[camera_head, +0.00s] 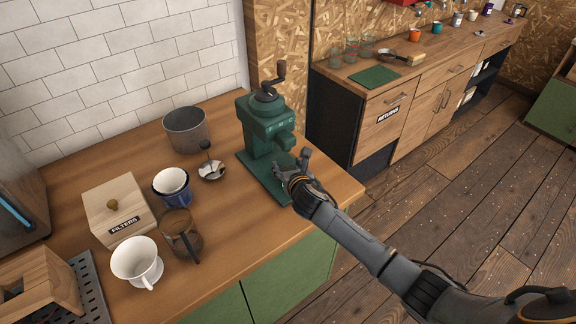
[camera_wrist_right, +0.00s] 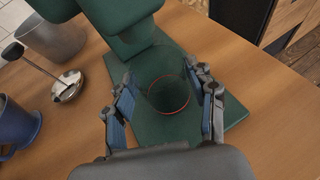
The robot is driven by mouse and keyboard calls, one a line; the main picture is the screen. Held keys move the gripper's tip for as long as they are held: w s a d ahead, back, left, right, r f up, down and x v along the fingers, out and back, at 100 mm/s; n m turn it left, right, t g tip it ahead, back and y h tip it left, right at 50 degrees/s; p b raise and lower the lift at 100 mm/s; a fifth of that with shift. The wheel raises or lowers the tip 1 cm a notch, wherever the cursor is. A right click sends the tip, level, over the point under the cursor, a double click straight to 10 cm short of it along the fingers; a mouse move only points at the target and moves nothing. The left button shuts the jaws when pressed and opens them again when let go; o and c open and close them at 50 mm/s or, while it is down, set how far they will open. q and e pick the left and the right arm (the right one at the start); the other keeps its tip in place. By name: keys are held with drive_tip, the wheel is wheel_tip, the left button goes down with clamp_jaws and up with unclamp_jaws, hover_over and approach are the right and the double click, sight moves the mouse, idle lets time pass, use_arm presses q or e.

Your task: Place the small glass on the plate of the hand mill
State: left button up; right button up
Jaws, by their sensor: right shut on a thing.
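The green hand mill (camera_head: 266,126) with a crank on top stands on the wooden counter. Its flat green plate (camera_head: 262,184) extends in front of it and also shows in the right wrist view (camera_wrist_right: 130,79). My right gripper (camera_head: 291,172) is over the plate, below the mill's spout. In the right wrist view, its fingers (camera_wrist_right: 168,95) are shut on the sides of the small glass (camera_wrist_right: 168,94), which is see-through with a reddish rim. The glass is over the plate; I cannot tell whether it touches it. In the head view the gripper mostly hides the glass. My left gripper is not in view.
Left of the mill are a metal pot (camera_head: 185,131), a small metal dish with a handled tool (camera_head: 211,171), a blue cup (camera_head: 171,186), a brown jug (camera_head: 181,236), a white cup (camera_head: 137,262) and a filters box (camera_head: 118,209). The counter's right edge is close to the plate.

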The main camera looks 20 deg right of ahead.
drive_tip(key=shift+f, duration=0.2)
drive_tip(key=o, duration=1.3)
drive_tip(key=shift+f, duration=0.1)
drive_tip(key=shift+c, duration=0.2)
drive_tip(key=v, duration=1.2)
drive_tip(key=shift+s, duration=0.1)
